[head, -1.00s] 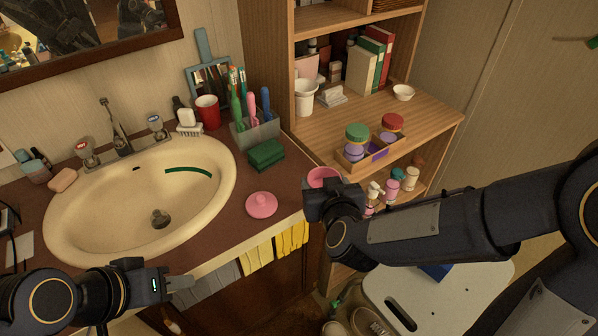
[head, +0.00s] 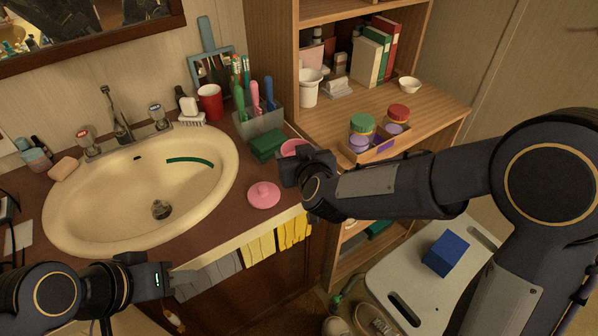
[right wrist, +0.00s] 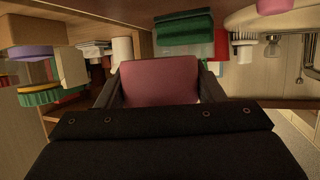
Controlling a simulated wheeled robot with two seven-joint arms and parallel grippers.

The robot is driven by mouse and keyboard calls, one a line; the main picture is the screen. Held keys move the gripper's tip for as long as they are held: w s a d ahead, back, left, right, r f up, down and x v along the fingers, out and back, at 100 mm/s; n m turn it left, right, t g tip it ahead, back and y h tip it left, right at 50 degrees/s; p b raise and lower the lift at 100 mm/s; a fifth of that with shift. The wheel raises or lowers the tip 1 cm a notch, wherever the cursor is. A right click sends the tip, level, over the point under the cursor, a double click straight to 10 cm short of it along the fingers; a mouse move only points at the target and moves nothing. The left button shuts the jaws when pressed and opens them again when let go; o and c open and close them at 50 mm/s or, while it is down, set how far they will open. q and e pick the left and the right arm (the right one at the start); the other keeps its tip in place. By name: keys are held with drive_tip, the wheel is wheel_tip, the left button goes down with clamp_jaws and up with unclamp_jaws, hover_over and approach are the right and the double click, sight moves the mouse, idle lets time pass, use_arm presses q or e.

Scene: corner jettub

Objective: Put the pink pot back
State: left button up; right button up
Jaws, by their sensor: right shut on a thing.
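The pink pot (head: 292,147) is at the right end of the washbasin counter, just right of the green sponge in the head view. My right gripper (head: 298,164) is shut on it and hides most of it. In the right wrist view the pot (right wrist: 160,80) sits between the two dark fingers (right wrist: 160,92). I cannot tell whether its base touches the counter. A round pink lid with a knob (head: 263,195) lies on the counter in front of it. My left gripper (head: 178,281) is low at the counter's front edge; its fingertips are unclear.
A grey holder with brushes (head: 259,124) and the green sponge (head: 267,146) stand close to the pot. The sink (head: 100,200) is to the left. The wooden shelf (head: 430,115) holds a box of jars (head: 375,150). A white stool (head: 390,270) carries a blue box (head: 446,253).

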drive_tip(key=w+f, duration=0.2)
drive_tip(key=shift+w+d+f+b, duration=0.15)
drive_tip(key=shift+d+f+b, duration=0.05)
drive_tip(key=shift+f+b, duration=0.2)
drive_tip(key=shift+w+f+b, duration=0.15)
drive_tip(key=shift+f+b, duration=0.3)
drive_tip(key=shift+f, duration=1.2)
drive_tip(key=shift+f, duration=0.15)
drive_tip(key=o, duration=1)
